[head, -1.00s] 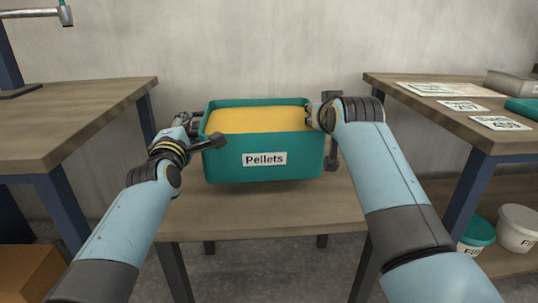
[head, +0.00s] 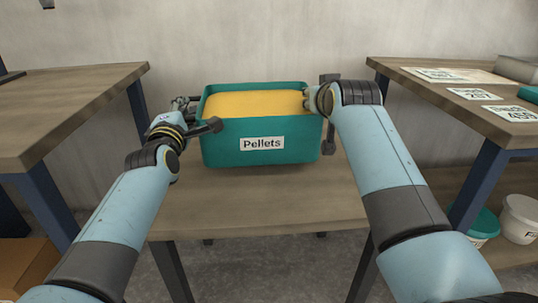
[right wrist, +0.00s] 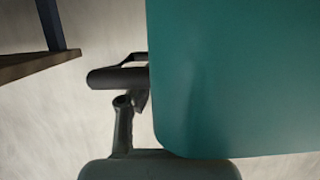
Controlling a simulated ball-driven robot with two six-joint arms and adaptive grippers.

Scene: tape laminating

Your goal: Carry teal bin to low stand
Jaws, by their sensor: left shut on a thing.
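The teal bin (head: 225,149), labelled "Pellets" and full of yellow material, is upright over the top of the low wooden stand (head: 260,210) in the head view. I cannot tell whether its base touches the stand. My left gripper (head: 196,115) is shut on the bin's left side. My right gripper (head: 318,101) is at the bin's right side, its fingers mostly hidden by my wrist. In the right wrist view the bin's teal wall (right wrist: 235,75) fills the right half, beside dark finger or handle parts; their closure is unclear.
A wooden table (head: 70,100) stands at the left and another (head: 430,85) at the right, with paper cards (head: 510,113) on it. White and teal buckets (head: 522,218) sit on its lower shelf. A cardboard box (head: 25,268) is at lower left. The stand's front part is clear.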

